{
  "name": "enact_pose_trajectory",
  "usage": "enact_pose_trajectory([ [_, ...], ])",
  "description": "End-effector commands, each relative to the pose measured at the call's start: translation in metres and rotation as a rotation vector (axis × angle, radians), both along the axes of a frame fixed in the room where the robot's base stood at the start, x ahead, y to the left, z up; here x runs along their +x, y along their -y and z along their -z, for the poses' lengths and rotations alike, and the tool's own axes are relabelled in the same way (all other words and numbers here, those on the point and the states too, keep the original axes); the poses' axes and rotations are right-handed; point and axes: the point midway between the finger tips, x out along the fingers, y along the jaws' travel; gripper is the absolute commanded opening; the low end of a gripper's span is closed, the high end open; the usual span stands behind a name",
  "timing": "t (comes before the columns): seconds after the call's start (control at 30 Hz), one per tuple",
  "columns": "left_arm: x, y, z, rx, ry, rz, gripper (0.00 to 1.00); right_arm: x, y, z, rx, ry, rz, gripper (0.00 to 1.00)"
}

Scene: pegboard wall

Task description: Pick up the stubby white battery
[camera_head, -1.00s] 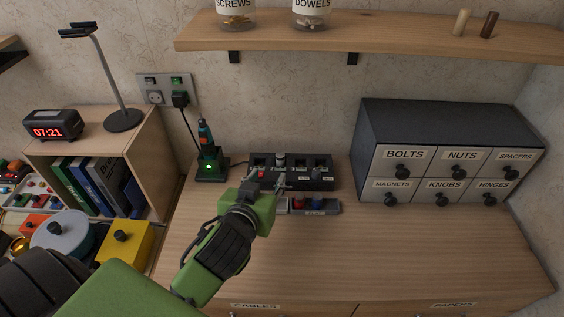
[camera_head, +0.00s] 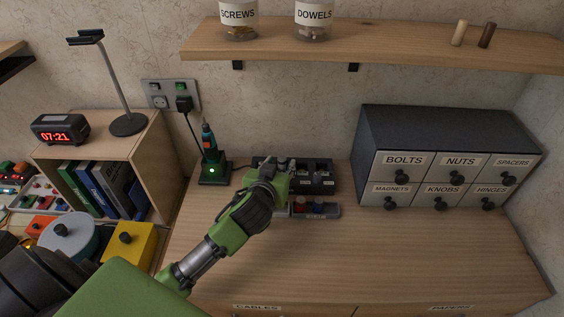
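My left gripper (camera_head: 279,168) reaches from the lower left over the dark charger block (camera_head: 318,184) at the back of the desk. Its fingers are at the left half of the block's slots. They and the hand cover that part, and I cannot tell whether they are apart or closed on something. I cannot make out the stubby white battery now; the gripper hides the place where a pale stubby piece stood earlier. A small grey tray (camera_head: 325,210) with a red and a blue item lies in front of the block. My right gripper is not in view.
A green-lit dock with a screwdriver-like tool (camera_head: 213,166) stands left of the block. A labelled drawer cabinet (camera_head: 440,160) stands to the right. A wooden shelf (camera_head: 390,48) with jars overhangs behind. The desk's front and right (camera_head: 400,255) are clear.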

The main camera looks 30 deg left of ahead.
Motion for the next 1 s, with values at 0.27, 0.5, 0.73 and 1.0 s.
enact_pose_trajectory([
  [0.27, 0.0143, -0.0037, 0.0066, 0.000, 0.000, 0.000, 0.37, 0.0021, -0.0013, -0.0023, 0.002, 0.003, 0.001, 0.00],
  [0.5, 0.0141, -0.0035, 0.0068, 0.000, 0.000, 0.000, 0.16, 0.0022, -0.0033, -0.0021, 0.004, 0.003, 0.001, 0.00],
  [0.73, 0.0140, -0.0034, 0.0064, 0.000, 0.000, 0.001, 0.00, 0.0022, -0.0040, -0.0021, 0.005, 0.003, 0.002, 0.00],
  [1.0, 0.0143, -0.0033, 0.0030, 0.000, 0.001, 0.001, 0.00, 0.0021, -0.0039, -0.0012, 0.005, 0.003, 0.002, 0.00],
])
